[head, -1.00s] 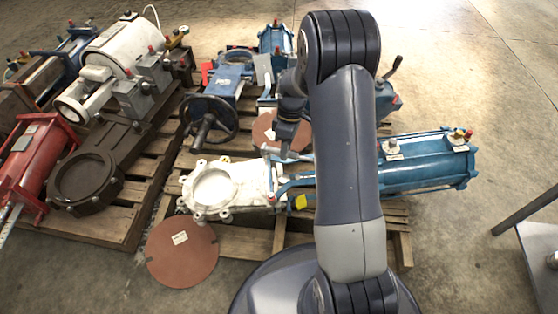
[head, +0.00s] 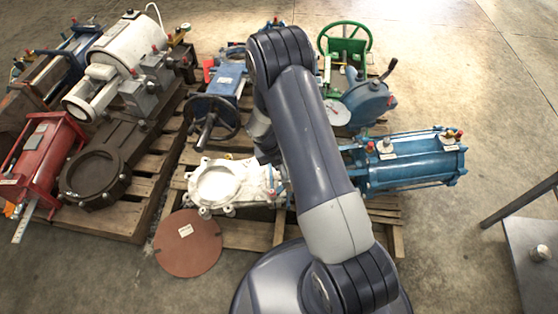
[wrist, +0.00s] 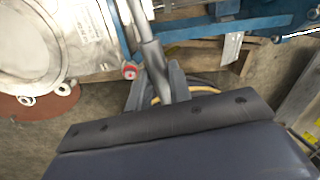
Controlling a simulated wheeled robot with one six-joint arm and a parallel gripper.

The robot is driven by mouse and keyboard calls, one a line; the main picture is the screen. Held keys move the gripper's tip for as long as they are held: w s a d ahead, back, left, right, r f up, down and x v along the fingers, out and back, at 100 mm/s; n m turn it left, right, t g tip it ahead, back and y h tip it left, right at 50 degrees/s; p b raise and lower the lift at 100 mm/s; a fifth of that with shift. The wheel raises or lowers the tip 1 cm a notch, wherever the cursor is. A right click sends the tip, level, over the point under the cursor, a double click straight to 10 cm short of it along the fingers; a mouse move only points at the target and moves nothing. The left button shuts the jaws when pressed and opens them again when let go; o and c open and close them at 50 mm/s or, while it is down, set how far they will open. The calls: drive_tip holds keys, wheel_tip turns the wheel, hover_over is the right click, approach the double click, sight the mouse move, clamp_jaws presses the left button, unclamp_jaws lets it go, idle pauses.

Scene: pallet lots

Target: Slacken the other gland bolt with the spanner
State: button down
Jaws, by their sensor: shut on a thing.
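My gripper (wrist: 160,88) is shut on the spanner (wrist: 150,52), whose grey shaft runs up out of the jaws and leaves the top of the wrist view. The spanner's working end is out of that view. The white valve (head: 216,182) lies on a pallet, its round face up, with a blue actuator (head: 415,160) to its right. The valve body (wrist: 55,40) fills the upper left of the wrist view, left of the spanner. In the head view my arm hides the valve's neck, and I cannot make out the gland bolts.
A brown disc (head: 188,244) leans at the pallet's front edge. A blue valve with a handwheel (head: 212,118) and a green handwheel valve (head: 345,45) stand behind. A red actuator (head: 45,155) is at left. A metal table (head: 535,260) is at right; floor between is clear.

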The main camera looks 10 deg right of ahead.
drive_tip(key=shift+a+f+n, duration=0.15)
drive_tip(key=shift+f+n, duration=0.05)
drive_tip(key=shift+n, duration=0.7)
drive_tip(key=shift+s+p, duration=0.15)
drive_tip(key=shift+p, duration=0.15)
drive_tip(key=shift+a+b+x, duration=0.2)
drive_tip(key=shift+b+x, duration=0.35)
drive_tip(key=shift+x, duration=0.4)
drive_tip(key=shift+a+b+x, duration=0.15)
drive_tip(key=shift+b+x, duration=0.35)
drive_tip(key=shift+x, duration=0.45)
drive_tip(key=shift+a+b+x, duration=0.2)
drive_tip(key=shift+b+x, duration=0.35)
drive_tip(key=shift+x, duration=0.4)
drive_tip(key=shift+f, duration=0.25)
drive_tip(key=shift+p, duration=0.6)
drive_tip(key=shift+b+x, duration=0.75)
drive_tip(key=shift+x, duration=0.4)
drive_tip(key=shift+d+n+t+p, duration=0.4)
drive_tip(key=shift+d+n+p, duration=0.05)
drive_tip(key=shift+d+n, duration=0.2)
drive_tip(key=shift+w+d+r, duration=0.1)
drive_tip(key=shift+w+d, duration=0.05)
drive_tip(key=shift+w, duration=0.05)
